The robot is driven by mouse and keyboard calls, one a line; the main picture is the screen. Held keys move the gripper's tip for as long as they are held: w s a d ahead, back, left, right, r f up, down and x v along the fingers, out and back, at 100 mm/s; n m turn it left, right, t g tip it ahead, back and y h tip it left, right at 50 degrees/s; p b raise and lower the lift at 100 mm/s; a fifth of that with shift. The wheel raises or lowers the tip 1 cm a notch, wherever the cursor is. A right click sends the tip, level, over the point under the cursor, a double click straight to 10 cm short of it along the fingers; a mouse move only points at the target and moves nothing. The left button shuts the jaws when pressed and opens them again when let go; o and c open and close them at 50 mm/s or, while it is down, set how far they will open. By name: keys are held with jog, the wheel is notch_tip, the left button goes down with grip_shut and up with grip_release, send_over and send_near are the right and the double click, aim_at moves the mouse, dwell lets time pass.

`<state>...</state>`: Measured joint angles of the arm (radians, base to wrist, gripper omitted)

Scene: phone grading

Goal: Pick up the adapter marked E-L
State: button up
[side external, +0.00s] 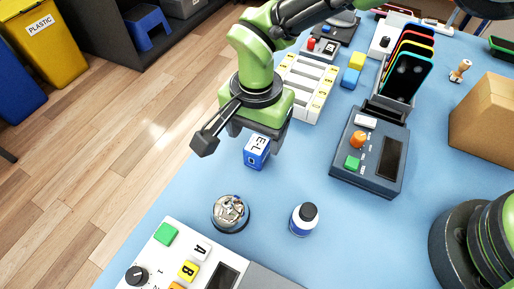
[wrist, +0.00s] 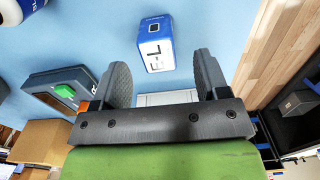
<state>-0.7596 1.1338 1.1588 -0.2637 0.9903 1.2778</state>
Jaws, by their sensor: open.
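The adapter marked E-L (side external: 257,152) is a small blue and white block standing on the blue table near the front of my gripper in the side view. In the wrist view the adapter (wrist: 156,44) lies ahead of the fingertips, its white face with the E-L lettering showing. My gripper (wrist: 160,72) is open, with one dark finger on each side and nothing between them. The adapter sits beyond the gap, roughly in line with it and apart from both fingers. In the side view my gripper (side external: 258,130) is just above and behind the adapter; its fingers are mostly hidden.
A grey device with orange and green buttons (side external: 371,152) stands to the right. A round metal dish (side external: 230,213) and a blue-white bottle (side external: 304,219) stand in front. A white rack (side external: 307,88) is behind. A button panel (side external: 190,262) is at the front edge.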

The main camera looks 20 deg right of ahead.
aim_at(257, 144)
notch_tip(257, 144, down, 4)
jog(key=shift+s+f, duration=0.1)
jog(key=shift+f, duration=0.05)
jog(key=c, duration=1)
